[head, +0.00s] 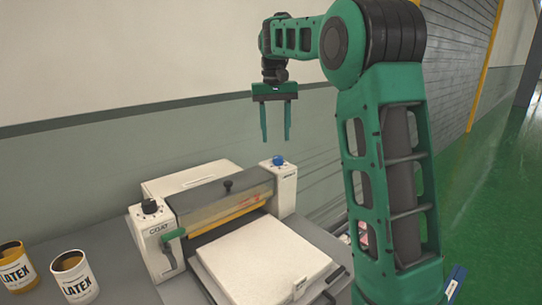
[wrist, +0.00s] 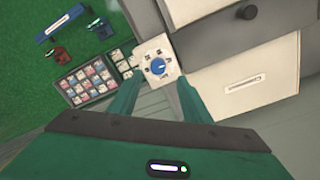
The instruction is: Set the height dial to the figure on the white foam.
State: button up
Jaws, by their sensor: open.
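A blue dial (head: 278,161) sits on top of the white right post of the machine; the lettering on that post is too small to read. In the wrist view the blue dial (wrist: 158,66) shows on a white face with small marks I cannot read. The white foam (head: 262,262) lies flat on the machine's bed, with a small dark mark near its front edge that I cannot read. My gripper (head: 276,138) is open and empty, its fingers pointing down above the blue dial. In the wrist view the dial lies just beyond and between the fingertips.
A black dial (head: 149,206) labelled COAT tops the left post, with a green lever (head: 175,233) beside it. Two LATEX tins (head: 74,277) stand at the left on the grey table. A tray of small items (wrist: 96,80) shows in the wrist view. The wall is behind.

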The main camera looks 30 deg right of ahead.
aim_at(278, 157)
jog(key=f, duration=0.7)
jog(key=shift+s+d+f, duration=0.15)
jog(key=shift+d, duration=0.25)
